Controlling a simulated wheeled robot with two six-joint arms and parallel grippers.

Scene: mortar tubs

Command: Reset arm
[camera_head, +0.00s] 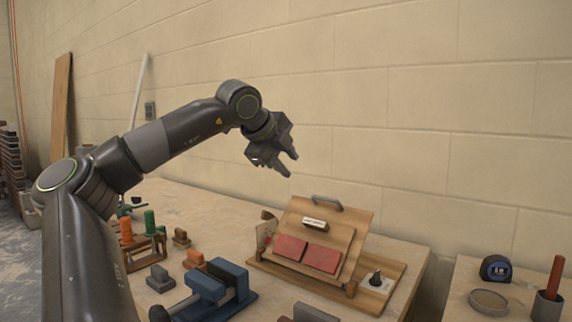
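My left arm comes in from the left and is raised over the workbench (215,200). My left gripper (290,165) hangs in the air in front of the block wall, above and behind the slanted wooden board (345,232). Its two fingers point down and to the right with a gap between them, and nothing shows in the gap. My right gripper is not in view.
The board holds two red tiles (290,246) and a white labelled block (315,224). A blue vise (215,285), a rack with green and orange handles (142,240) and several small blocks stand left of it. A tape measure (495,268) sits on the right table.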

